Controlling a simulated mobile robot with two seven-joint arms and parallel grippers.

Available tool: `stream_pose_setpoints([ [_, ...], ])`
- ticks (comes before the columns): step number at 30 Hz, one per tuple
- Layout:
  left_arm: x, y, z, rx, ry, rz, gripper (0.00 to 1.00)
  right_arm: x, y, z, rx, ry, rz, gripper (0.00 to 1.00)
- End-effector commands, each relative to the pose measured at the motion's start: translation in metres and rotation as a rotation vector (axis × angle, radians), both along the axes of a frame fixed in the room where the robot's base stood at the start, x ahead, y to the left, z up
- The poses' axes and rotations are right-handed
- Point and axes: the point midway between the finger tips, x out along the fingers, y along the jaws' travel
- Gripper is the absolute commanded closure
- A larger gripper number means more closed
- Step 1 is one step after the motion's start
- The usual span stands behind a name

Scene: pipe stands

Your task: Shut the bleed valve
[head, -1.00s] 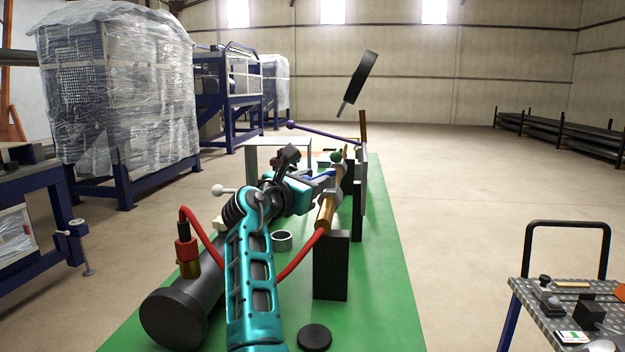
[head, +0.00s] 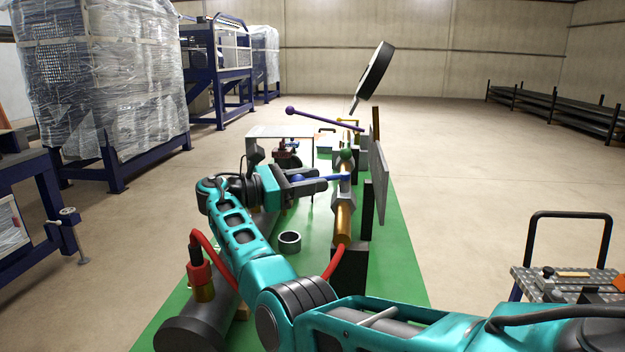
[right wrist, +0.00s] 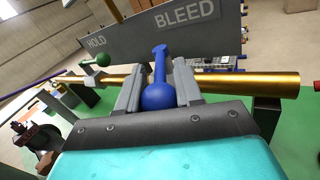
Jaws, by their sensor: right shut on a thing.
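A blue lever with a ball end (right wrist: 158,97) stands on a brass pipe (right wrist: 250,84) in front of a grey plate (right wrist: 165,38) lettered HOLD and BLEED. The blue lever is on the BLEED side. My right gripper (right wrist: 157,92) is shut on the blue lever, with a grey finger on each side of it. In the head view my right gripper (head: 322,184) points right at the blue lever (head: 335,178), which its fingers partly cover. The brass pipe (head: 344,215) runs beside the plate (head: 379,180). My left gripper is out of view.
A green-knobbed lever (right wrist: 96,60) sits on the HOLD side. A purple-ended rod (head: 325,120) and a dark disc on a stem (head: 373,72) rise beyond. A red hose (head: 207,245) and a grey ring (head: 289,241) are near my arm. A trolley (head: 565,285) stands at right.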

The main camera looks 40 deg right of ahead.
Motion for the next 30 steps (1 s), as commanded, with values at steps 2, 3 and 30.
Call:
stream_pose_setpoints([
  [2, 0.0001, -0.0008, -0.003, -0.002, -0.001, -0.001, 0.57, 0.0005, -0.0006, -0.0011, 0.001, -0.002, -0.025, 1.0],
  [3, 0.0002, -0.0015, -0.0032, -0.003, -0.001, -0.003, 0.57, 0.0001, -0.0005, -0.0014, 0.001, -0.001, -0.038, 1.0],
  [30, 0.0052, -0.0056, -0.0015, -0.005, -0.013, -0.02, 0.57, -0.0012, -0.0002, -0.0014, 0.005, 0.0, -0.127, 1.0],
])
